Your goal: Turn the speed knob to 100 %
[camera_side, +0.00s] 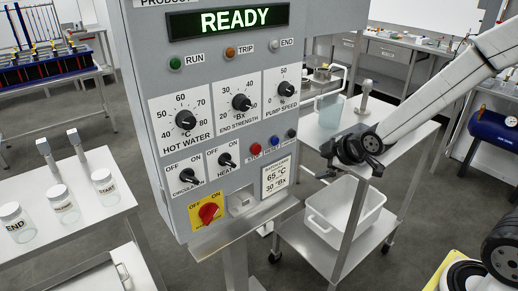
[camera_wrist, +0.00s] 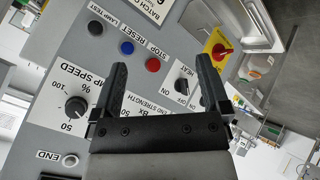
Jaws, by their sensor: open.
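The pump speed knob (camera_side: 287,89) is a black round knob on a white scale plate at the right of the grey control panel. The label 50 stands above it, and its pointer is too small to read surely. In the wrist view the pump speed knob (camera_wrist: 75,107) shows upside down, left of my fingers, with 50 and 100 legible. My gripper (camera_side: 326,158) is to the right of the panel, lower than the knob and apart from it. In the wrist view my gripper (camera_wrist: 161,68) has its two black fingers spread with nothing between them.
Hot water (camera_side: 185,119) and end strength (camera_side: 241,102) knobs are left of the pump knob. Below are circulation (camera_side: 185,180) and heat (camera_side: 227,160) switches, small buttons and a red main switch (camera_side: 208,213). A cart with a white bin (camera_side: 344,207) stands behind my gripper.

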